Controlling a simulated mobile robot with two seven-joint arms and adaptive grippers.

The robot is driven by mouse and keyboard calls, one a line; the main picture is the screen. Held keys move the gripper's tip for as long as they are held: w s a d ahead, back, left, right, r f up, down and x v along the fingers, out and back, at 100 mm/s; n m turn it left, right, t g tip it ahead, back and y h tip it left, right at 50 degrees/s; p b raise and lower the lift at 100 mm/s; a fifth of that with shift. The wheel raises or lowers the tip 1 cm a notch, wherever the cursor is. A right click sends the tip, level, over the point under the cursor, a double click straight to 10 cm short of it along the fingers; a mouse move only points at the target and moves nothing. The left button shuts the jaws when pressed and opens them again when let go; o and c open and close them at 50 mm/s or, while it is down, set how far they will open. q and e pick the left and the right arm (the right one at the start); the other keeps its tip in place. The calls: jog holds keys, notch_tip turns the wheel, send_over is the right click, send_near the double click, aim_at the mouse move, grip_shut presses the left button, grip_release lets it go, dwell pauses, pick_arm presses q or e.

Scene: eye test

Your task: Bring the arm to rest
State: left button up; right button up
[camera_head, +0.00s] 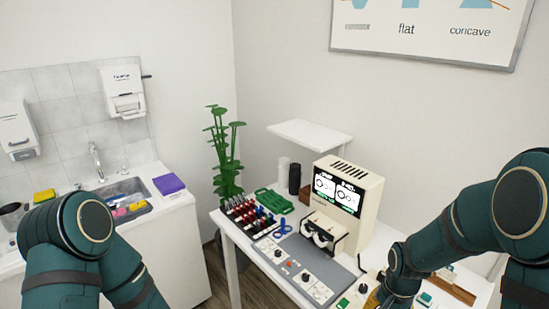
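My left arm (75,240) comes in at the lower left, bent, with its round joint in front of the sink counter. Its gripper is outside the picture. My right arm (450,235) reaches in from the right edge over the near right part of the white table (232,234). Its lower end (400,284) runs down out of the bottom edge, so the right gripper does not show. I cannot see whether either gripper holds anything.
On the table stand a beige device with a lit screen (338,192), a grey control panel (300,272), a rack of coloured handles (250,216) and a green case (274,201). A plant (225,150) stands behind. A sink (122,190) and purple box (168,184) are left.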

pick_arm(q)
notch_tip(320, 180, down, 2)
jog(key=shift+w+f+b, duration=0.1)
jog(key=shift+b, duration=0.75)
pick_arm(e)
jog(key=s+a+f+n+t+y, duration=0.1)
jog(key=s+a+f+n+y, duration=0.2)
jog(key=a+f, duration=1.3)
jog(key=s+n, duration=0.2)
jog(key=s, duration=0.3)
jog(key=shift+f+n+t+y, duration=0.25)
jog(key=shift+n+t+y, duration=0.05)
jog(key=shift+y, duration=0.1)
pick_arm(q)
jog(key=shift+w, duration=0.15)
pick_arm(e)
jog(key=shift+a, duration=0.1)
